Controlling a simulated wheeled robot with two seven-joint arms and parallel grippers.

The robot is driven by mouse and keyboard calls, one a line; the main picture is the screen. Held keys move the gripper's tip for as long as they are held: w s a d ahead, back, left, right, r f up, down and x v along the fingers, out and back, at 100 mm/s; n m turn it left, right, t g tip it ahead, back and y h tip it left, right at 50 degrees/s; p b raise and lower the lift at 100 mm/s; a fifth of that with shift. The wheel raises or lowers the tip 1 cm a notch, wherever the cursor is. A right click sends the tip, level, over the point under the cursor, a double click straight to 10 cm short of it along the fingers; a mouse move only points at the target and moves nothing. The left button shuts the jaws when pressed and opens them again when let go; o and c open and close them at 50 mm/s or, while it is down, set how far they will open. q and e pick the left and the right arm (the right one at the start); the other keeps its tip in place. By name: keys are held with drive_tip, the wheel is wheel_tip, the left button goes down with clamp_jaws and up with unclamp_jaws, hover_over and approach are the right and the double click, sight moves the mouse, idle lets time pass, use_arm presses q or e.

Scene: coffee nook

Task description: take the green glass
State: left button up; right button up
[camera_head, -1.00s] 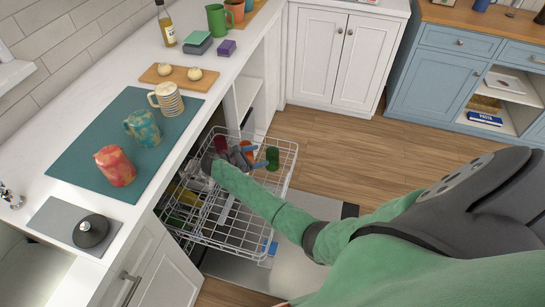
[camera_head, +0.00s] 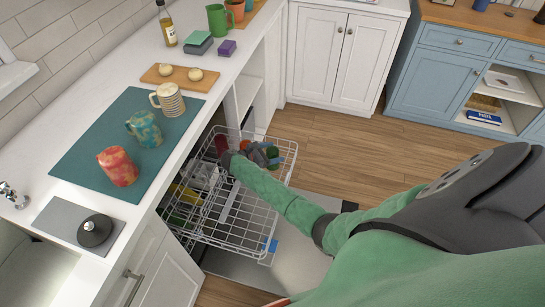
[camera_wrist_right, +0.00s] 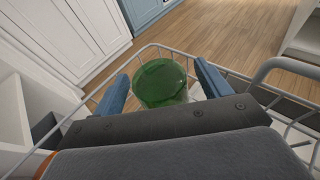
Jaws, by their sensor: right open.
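The green glass (camera_head: 272,152) stands in the far right corner of the pulled-out dishwasher rack (camera_head: 232,237). In the right wrist view the green glass (camera_wrist_right: 160,78) shows between the two blue fingers of my right gripper (camera_wrist_right: 162,88). In the head view my right gripper (camera_head: 264,152) is at the glass, its fingers partly covering it. The right gripper is open, with one finger on each side of the glass. Whether a finger touches it, I cannot tell. My left gripper is in neither view.
A dark red glass (camera_head: 221,144) stands in the rack left of my gripper. The wire rim surrounds the glass closely. The counter (camera_head: 75,180) holds several mugs on a teal mat (camera_head: 95,150). Wooden floor (camera_head: 330,150) lies clear to the right.

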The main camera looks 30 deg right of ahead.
drive_tip(key=c, duration=1.2)
drive_tip(key=shift+r, duration=0.15)
